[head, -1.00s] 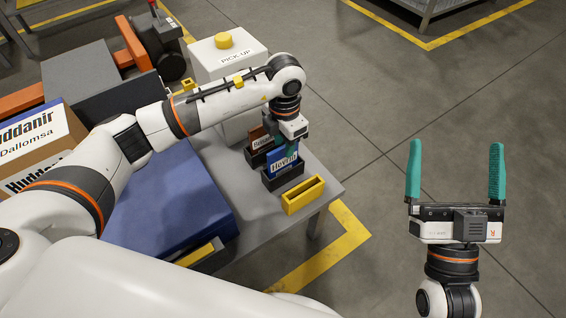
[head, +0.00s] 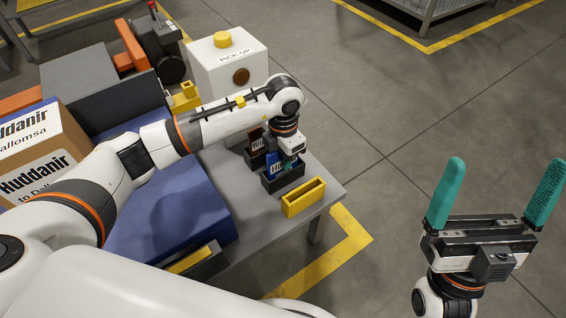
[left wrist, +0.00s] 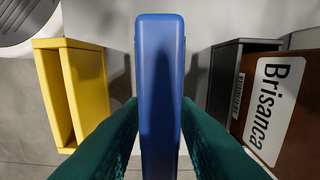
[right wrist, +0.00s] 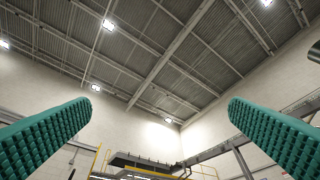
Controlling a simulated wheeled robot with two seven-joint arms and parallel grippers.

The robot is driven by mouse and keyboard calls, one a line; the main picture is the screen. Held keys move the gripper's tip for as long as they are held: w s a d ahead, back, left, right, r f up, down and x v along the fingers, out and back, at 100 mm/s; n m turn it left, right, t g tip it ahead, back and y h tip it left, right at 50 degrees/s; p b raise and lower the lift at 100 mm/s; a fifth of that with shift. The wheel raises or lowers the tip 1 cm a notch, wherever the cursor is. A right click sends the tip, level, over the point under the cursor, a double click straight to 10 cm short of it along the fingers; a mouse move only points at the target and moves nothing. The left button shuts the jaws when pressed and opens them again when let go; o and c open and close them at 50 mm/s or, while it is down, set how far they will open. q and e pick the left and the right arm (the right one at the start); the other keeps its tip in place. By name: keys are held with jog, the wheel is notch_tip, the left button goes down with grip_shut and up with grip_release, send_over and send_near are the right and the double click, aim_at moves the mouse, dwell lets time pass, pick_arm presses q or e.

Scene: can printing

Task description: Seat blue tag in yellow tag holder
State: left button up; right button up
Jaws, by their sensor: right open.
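The blue tag (head: 275,168) stands upright in a dark holder (head: 285,182) on the grey table, seen in the head view. In the left wrist view the blue tag (left wrist: 160,70) runs between my left gripper's green fingers (left wrist: 160,115), which press against both its sides. In the head view my left gripper (head: 289,163) is low over the tag and partly hides it. The yellow tag holder (head: 304,200) is empty beside it near the table corner, and shows at left in the left wrist view (left wrist: 78,95). My right gripper (head: 497,195) is open and empty in the air.
A brown tag (left wrist: 278,105) in another dark holder stands on the other side of the blue tag. A white pick-up box (head: 228,62) with a yellow top is behind. A blue surface (head: 165,220) and a cardboard box (head: 40,150) are at left. Floor right of the table is clear.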

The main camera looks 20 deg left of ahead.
pick_arm(q)
grip_shut()
jog(key=shift+r, duration=0.2)
